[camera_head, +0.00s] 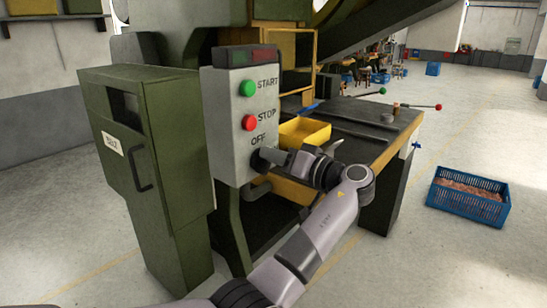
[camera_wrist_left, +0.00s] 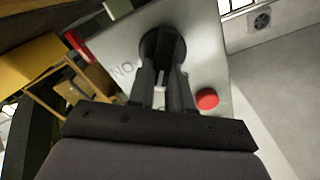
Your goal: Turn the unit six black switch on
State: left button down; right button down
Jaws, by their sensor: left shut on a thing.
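The black switch (camera_head: 257,161) is a dark round knob low on the front of the grey control box (camera_head: 222,130), just under the word OFF. My left gripper (camera_head: 268,158) is shut on the black switch, its arm coming in from below. In the left wrist view, the two fingers of the gripper (camera_wrist_left: 166,88) reach onto the dark round switch (camera_wrist_left: 163,42). Lettering for ON shows upside down beside it. The fingers hide part of the knob, so I cannot tell its exact angle. My right gripper is not in view.
Above the switch are a red STOP button (camera_head: 249,122) and a green START button (camera_head: 247,88). A green cabinet (camera_head: 160,130) stands left. A yellow bin (camera_head: 305,131) and workbench (camera_head: 375,145) lie behind my arm. A blue crate (camera_head: 468,202) is on open floor at right.

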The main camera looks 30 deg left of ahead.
pick_arm(q)
jog(key=m, duration=0.3)
jog(key=f+m+p, duration=0.1)
jog(key=m, duration=0.6)
jog(key=shift+w+f+m, duration=0.25)
jog(key=shift+w+m, duration=0.1)
jog(key=shift+m, duration=0.05)
dwell(0.3)
jog(key=c, duration=1)
grip_release()
jog(key=shift+d, duration=0.1)
jog(key=shift+c, duration=0.2)
jog(key=d+b, duration=0.1)
jog(key=d, duration=0.6)
jog(key=shift+s+b, duration=0.3)
jog(key=shift+b, duration=0.1)
